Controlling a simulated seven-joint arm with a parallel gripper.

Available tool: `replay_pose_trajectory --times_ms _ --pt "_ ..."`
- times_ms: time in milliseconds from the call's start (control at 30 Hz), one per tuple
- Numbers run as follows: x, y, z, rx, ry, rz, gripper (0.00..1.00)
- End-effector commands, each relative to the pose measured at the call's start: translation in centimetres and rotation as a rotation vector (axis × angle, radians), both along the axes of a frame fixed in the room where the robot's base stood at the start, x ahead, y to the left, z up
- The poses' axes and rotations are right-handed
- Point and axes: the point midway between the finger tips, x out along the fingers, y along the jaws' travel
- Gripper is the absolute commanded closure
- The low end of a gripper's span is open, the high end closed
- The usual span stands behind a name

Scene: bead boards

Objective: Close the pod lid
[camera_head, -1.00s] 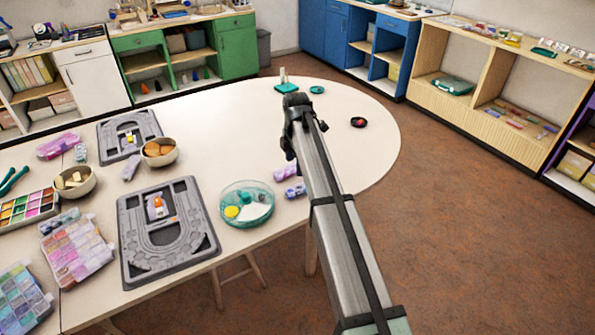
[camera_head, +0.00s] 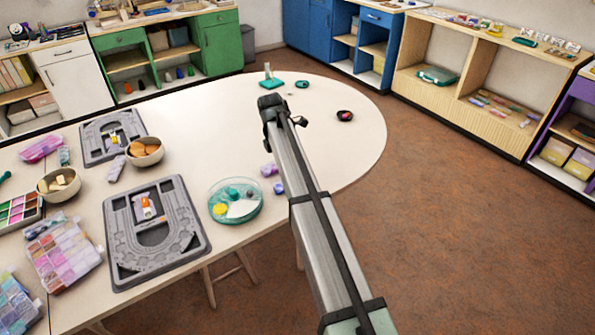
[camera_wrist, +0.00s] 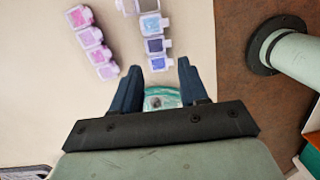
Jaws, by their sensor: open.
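I cannot tell for certain which piece is the pod. Two strips of small flip-top pods lie on the table in the wrist view, one pink-lilac (camera_wrist: 94,40) and one blue-grey (camera_wrist: 152,30). Their lids look shut. A teal round piece with a grey centre (camera_wrist: 160,98) shows between the fingers, partly hidden by my gripper's body. My gripper (camera_wrist: 160,64) is open, with nothing held between its fingers.
A teal round tray (camera_head: 235,201) and grey bead boards (camera_head: 190,243) lie left of my arm. Teal pieces (camera_head: 271,84) stand toward the table's far edge. Bowls (camera_head: 145,152) and bead boxes (camera_head: 62,255) crowd the left. The table's right end is mostly clear.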

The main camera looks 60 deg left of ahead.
Motion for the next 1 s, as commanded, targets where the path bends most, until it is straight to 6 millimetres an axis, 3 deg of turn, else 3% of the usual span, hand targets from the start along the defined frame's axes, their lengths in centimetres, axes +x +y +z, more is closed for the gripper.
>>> replay_pose_trajectory --times_ms 133,300,600,833,1000 --pt "0.2 1.1 -2.5 -0.112 -0.199 0.044 0.7" --pt "0.1 2.4 -4.0 -0.234 -0.452 0.101 0.7" --pt "-1.7 5.1 -4.2 -0.392 -0.847 0.195 0.7" --pt "-2.6 6.1 -3.8 -0.435 -0.979 0.224 0.7" --pt "-1.8 5.8 -4.0 -0.438 -0.989 0.225 0.7"
